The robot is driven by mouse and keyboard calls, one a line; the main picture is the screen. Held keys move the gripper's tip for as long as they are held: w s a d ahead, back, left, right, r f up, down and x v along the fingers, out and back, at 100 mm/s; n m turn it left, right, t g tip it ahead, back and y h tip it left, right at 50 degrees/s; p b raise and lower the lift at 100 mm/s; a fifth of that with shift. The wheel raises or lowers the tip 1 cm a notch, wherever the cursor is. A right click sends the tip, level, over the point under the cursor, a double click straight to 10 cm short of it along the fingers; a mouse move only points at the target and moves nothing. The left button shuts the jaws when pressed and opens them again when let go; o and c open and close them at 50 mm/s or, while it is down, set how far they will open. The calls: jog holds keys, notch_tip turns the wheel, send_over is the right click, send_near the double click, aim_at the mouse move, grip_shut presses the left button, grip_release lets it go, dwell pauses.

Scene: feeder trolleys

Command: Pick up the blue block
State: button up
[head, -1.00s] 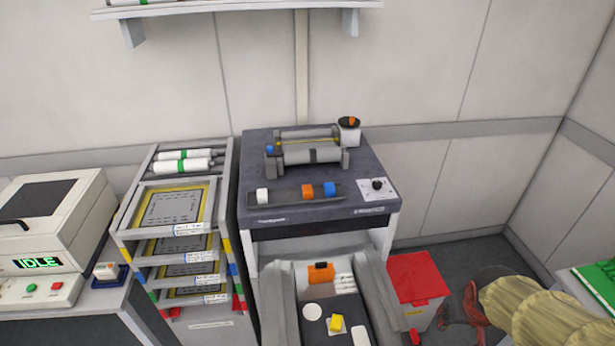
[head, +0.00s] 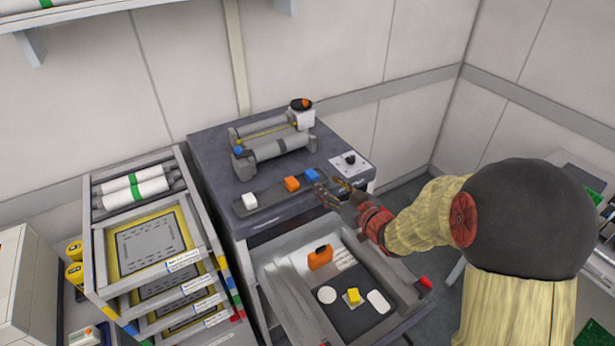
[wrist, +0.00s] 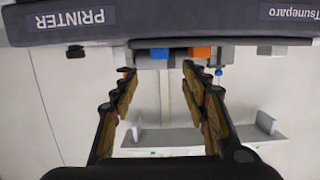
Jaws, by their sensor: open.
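The blue block (head: 312,174) sits at the right end of a dark strip on the printer table, beside the orange block (head: 291,184). It also shows in the wrist view (wrist: 160,54), at the table edge, in line with the gap between the fingers. My gripper (head: 328,187) is open and empty. It is at the front right edge of the table, close to the blue block, with its fingers pointing toward it. In the wrist view my fingers (wrist: 158,70) are spread wide, and the block's lower part is hidden by the table edge.
A white block (head: 250,200) sits at the strip's left end. A roller device (head: 272,146) stands behind the strip. An open drawer (head: 270,270) below holds an orange case (head: 320,257) and a yellow block (head: 353,296). A rack of trays (head: 100,265) stands at left.

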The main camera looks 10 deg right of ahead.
aim_at(313, 174)
jog(key=x, duration=0.2)
jog(key=b+x, duration=0.1)
jog(key=x, duration=0.4)
jog(key=shift+f, duration=0.35)
jog(key=shift+w+a, duration=0.1)
jog(key=shift+w, duration=0.15)
jog(key=c, duration=1.1)
grip_shut()
